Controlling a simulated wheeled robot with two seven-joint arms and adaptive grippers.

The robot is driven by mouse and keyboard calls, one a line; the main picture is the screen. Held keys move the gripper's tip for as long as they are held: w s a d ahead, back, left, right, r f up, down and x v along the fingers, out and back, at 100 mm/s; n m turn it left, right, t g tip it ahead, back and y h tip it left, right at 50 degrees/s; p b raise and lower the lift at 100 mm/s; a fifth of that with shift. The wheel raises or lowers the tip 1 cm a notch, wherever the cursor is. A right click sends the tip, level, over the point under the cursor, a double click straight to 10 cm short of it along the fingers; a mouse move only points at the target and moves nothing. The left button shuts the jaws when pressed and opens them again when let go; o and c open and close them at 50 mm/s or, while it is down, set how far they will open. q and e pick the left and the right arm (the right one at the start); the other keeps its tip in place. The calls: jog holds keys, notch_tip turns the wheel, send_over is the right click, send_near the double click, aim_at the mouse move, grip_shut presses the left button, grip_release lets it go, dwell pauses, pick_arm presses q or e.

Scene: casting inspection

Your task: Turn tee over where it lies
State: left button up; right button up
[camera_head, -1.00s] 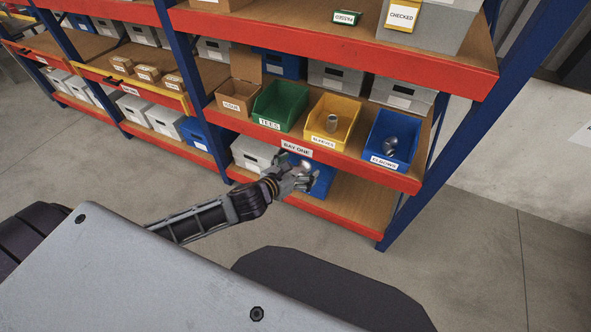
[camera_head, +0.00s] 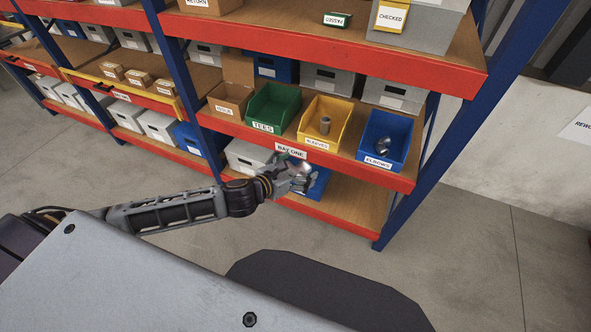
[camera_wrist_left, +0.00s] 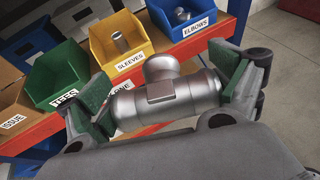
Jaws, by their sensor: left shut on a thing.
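The tee (camera_wrist_left: 170,98) is a grey metal pipe fitting with a short branch. In the left wrist view it lies crosswise between the green-padded fingers of my left gripper (camera_wrist_left: 165,100), its branch pointing up and away toward the bins. My left gripper (camera_head: 292,178) is shut on it in the head view, in the air in front of the shelf edge by the BAY ONE label. There the tee (camera_head: 299,168) shows only small and partly covered by the fingers. My right gripper is not in view.
On the shelf stand an ISSUE box (camera_head: 226,101), a green TEES bin (camera_head: 272,108), a yellow SLEEVES bin (camera_head: 322,122) holding a sleeve, and a blue ELBOWS bin (camera_head: 384,141) holding an elbow. A red shelf edge (camera_head: 350,166) runs below them. The floor at right is clear.

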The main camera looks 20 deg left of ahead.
pick_arm(q)
jog(key=shift+w+d+r+m+h, duration=0.1)
jog(key=shift+d+r+m+h, duration=0.05)
jog(key=shift+r+m+h, duration=0.35)
jog(key=shift+d+r+m+g+h, duration=0.35)
jog(key=shift+d+m+g+h, duration=0.05)
jog(key=shift+d, duration=0.2)
jog(key=shift+r+h, duration=0.2)
jog(key=shift+h, duration=0.1)
dwell(0.5)
jog(key=shift+w+d+r+m+g+h, duration=0.15)
jog(key=shift+d+r+m+g+h, duration=0.5)
jog(key=shift+d+r+m, duration=0.15)
jog(key=shift+w+d+r+m+g+h, duration=0.1)
jog(key=shift+d+r+m+g+h, duration=0.5)
jog(key=shift+m, duration=0.3)
dwell(0.8)
jog(key=shift+d+r+g+h, duration=0.15)
jog(key=shift+d+g+h, duration=0.1)
jog(key=shift+w+d+r+m+g, duration=0.1)
jog(key=shift+d+r+m+g, duration=0.25)
jog(key=shift+m, duration=0.15)
jog(key=d+r+m+g+h, duration=0.3)
jog(key=d+r+m+g, duration=0.3)
jog(key=g, duration=0.1)
jog(key=shift+w+m, duration=0.3)
jog(key=shift+w, duration=0.15)
dwell(0.6)
